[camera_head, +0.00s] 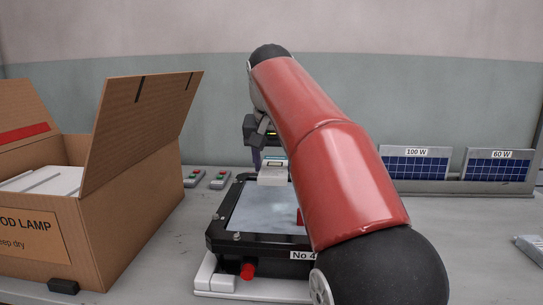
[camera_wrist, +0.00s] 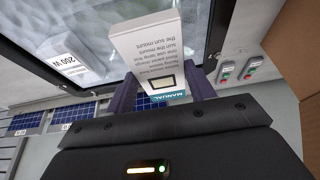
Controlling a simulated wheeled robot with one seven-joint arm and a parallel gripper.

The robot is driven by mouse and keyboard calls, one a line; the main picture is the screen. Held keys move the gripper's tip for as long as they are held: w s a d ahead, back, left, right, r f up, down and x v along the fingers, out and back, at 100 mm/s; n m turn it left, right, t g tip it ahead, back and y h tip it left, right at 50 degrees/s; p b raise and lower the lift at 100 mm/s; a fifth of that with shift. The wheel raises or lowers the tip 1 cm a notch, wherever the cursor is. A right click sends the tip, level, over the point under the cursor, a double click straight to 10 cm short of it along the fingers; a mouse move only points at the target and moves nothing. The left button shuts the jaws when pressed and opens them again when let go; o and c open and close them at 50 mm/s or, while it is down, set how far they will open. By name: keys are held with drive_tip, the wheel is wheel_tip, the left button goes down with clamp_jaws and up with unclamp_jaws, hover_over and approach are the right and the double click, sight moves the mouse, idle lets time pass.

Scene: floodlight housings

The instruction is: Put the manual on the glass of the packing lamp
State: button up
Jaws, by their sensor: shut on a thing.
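My gripper (camera_head: 266,158) is shut on the manual (camera_head: 272,173), a small white booklet with a teal band marked MANUAL. In the wrist view the manual (camera_wrist: 150,50) sits between the two fingers of my gripper (camera_wrist: 162,92), its printed text upside down. The packing lamp's glass (camera_head: 255,212) is a pale pane in a black frame (camera_head: 222,240), lying face up below the manual. The manual appears to be held above the far part of the glass; the exact gap cannot be told. My arm hides the lamp's right side and part of its "No 4" label (camera_head: 303,255).
An open cardboard box (camera_head: 130,230) marked as a lamp box stands at the left, flap raised. Two switch boxes with red and green buttons (camera_head: 207,179) lie behind. Solar panels marked 100 W (camera_head: 415,167) and 60 W (camera_head: 497,168) stand back right.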

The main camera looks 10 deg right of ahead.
sight(274, 201)
drive_tip(key=shift+s+f, duration=0.1)
drive_tip(key=shift+f, duration=0.6)
drive_tip(key=shift+f+b, duration=2)
drive_tip(key=shift+f, duration=0.15)
drive_tip(key=o, duration=1.1)
drive_tip(key=shift+c, duration=0.2)
drive_tip(key=p+v, duration=0.2)
drive_tip(key=v, duration=0.5)
drive_tip(key=shift+s+r, duration=0.1)
drive_tip(key=shift+r, duration=0.3)
